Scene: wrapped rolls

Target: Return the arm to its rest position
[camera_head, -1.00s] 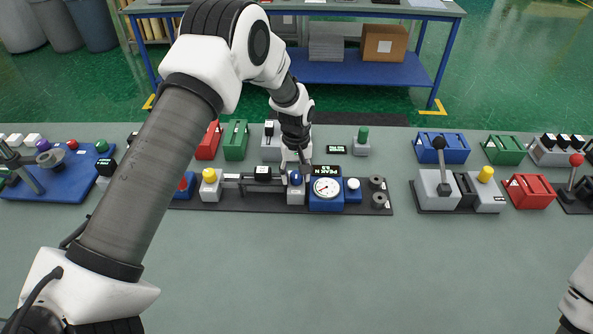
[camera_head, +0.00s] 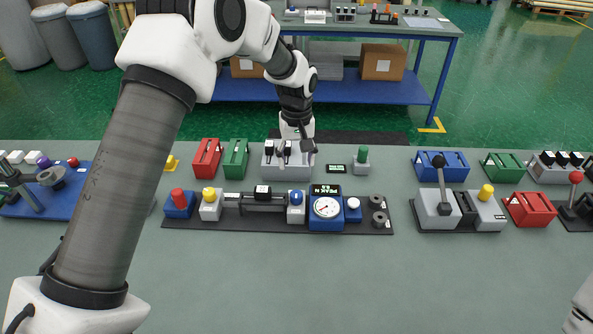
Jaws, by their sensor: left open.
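My left arm (camera_head: 115,185) comes in from the left and reaches over the bench. Its left gripper (camera_head: 297,155) points down, open and empty, in front of a grey block with black switches (camera_head: 287,168) at the back edge of the bench. It partly covers that block. Whether the fingers touch it is hard to tell. The black panel (camera_head: 265,223) with a blue gauge (camera_head: 326,209), a blue button and a yellow button lies nearer, clear of the gripper. Only a small white part of my right arm (camera_head: 582,310) shows at the lower right; its gripper is outside the view.
A grey lever unit (camera_head: 436,210) and a red block (camera_head: 529,209) stand at the right. A blue tray (camera_head: 50,210) with parts lies at the left. Red (camera_head: 206,158) and green (camera_head: 236,158) blocks stand beside the switch block. The bench's front (camera_head: 330,285) is clear.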

